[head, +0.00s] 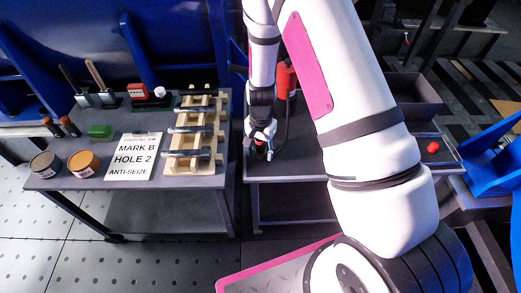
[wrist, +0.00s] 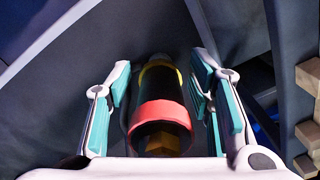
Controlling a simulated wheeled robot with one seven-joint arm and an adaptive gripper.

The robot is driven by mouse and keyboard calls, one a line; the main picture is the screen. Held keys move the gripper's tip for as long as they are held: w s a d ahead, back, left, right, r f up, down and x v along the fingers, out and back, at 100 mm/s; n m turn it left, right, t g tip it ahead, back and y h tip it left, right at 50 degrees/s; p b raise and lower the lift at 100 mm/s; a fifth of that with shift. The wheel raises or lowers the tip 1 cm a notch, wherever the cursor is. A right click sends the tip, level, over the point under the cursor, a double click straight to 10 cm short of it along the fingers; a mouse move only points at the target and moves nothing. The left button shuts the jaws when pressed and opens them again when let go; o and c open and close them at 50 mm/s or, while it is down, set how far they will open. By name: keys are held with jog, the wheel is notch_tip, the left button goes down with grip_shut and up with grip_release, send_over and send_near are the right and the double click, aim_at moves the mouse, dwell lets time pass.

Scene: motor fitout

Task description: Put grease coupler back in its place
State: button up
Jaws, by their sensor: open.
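My gripper (head: 262,140) points down over the dark table right of the wooden rack. In the wrist view, a dark cylinder with a red band, a yellow band and a brass hex end, which looks like the grease coupler (wrist: 160,115), lies between the fingers of my gripper (wrist: 162,100). The fingers are open, with a narrow gap on each side of it. In the head view only a small red and dark part of the coupler (head: 261,152) shows below the fingers. I cannot tell what it rests on.
A red canister (head: 286,80) with a dark hose stands just behind my gripper. A wooden rack (head: 197,140) with dark tools and a sign card (head: 134,157) are on the left table. A dark open bin (head: 412,98) and a red knob (head: 433,147) lie to the right.

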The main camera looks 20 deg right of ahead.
notch_tip(320, 180, up, 12)
jog(key=shift+f, duration=0.2)
jog(key=shift+r, duration=0.15)
dwell(0.5)
jog(key=shift+s+r, duration=0.1)
jog(key=shift+r, duration=0.2)
jog(key=s+a+r+n+y, duration=0.1)
jog(key=s+r+n, duration=0.1)
jog(key=s+r, duration=0.55)
jog(key=s+r+n, duration=0.2)
jog(key=s+r, duration=0.2)
jog(key=r, duration=0.6)
jog(key=s+d+r+n+t+h, duration=0.1)
jog(key=s+r+n, duration=0.2)
jog(key=s, duration=0.7)
jog(key=s+r+n+t, duration=0.1)
jog(key=s+r+n, duration=0.2)
jog(key=s, duration=0.8)
notch_tip(320, 180, up, 15)
jog(key=t+p, duration=0.2)
jog(key=p, duration=1.1)
jog(key=shift+w+d, duration=0.15)
jog(key=shift+w, duration=0.15)
